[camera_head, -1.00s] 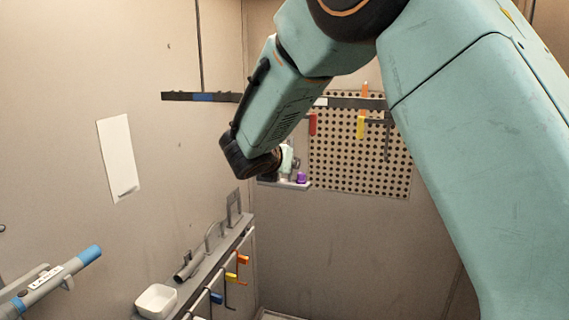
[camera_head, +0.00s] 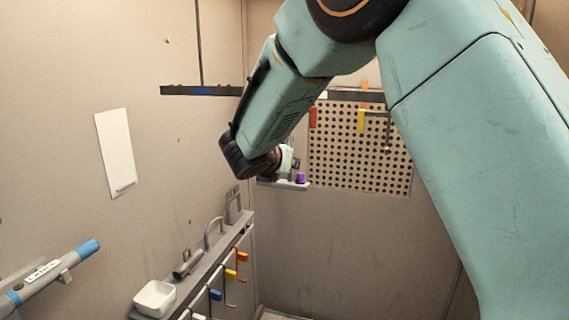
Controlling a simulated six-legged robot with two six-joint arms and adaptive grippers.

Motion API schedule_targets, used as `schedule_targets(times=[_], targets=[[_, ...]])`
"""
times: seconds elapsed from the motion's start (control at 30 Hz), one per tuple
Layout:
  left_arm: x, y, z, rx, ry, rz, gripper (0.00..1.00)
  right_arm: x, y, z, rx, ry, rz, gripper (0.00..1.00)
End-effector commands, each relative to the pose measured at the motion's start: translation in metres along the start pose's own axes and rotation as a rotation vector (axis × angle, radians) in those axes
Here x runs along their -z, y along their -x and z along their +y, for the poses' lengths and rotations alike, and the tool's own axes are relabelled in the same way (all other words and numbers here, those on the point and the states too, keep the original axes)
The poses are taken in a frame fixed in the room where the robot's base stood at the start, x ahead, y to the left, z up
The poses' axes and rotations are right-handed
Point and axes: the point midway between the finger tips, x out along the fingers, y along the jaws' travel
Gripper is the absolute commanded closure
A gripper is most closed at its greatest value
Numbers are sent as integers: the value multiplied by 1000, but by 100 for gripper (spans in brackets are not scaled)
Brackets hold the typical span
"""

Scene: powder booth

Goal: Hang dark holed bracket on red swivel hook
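A dark grey upright plate with an opening (camera_head: 234,205), which looks like the holed bracket, stands at the far end of the ledge along the left wall. No gripper touches it. A red tag (camera_head: 313,117) hangs from the dark rail on the back wall and may be the red swivel hook; its hook part is too small to make out. My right arm crosses the view from the right, its wrist above the ledge and in front of the small back shelf. The fingers of my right gripper (camera_head: 294,163) are too small and covered to read. My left gripper is out of view.
The grey ledge (camera_head: 203,268) also holds a curved handle (camera_head: 213,233), a short tube (camera_head: 187,265) and a white bowl (camera_head: 155,298). Orange (camera_head: 242,257), yellow (camera_head: 230,274) and blue (camera_head: 215,295) hooks hang along its side. A blue-tipped lance (camera_head: 50,272) sits lower left.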

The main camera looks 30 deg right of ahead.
Motion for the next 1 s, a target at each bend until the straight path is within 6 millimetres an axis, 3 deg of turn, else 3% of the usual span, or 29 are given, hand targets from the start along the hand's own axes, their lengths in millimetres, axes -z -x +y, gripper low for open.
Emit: schedule_targets(times=[0.27,0.3,0.6,0.87,1.0], targets=[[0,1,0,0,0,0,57,-2,0,0,0,-1,-2,100],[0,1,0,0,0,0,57,-2,0,0,0,-1,-2,66],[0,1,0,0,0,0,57,-1,0,0,0,0,-1,41],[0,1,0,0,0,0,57,0,0,0,0,1,2,41],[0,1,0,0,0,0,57,-1,10,1,-2,2,-1,41]])
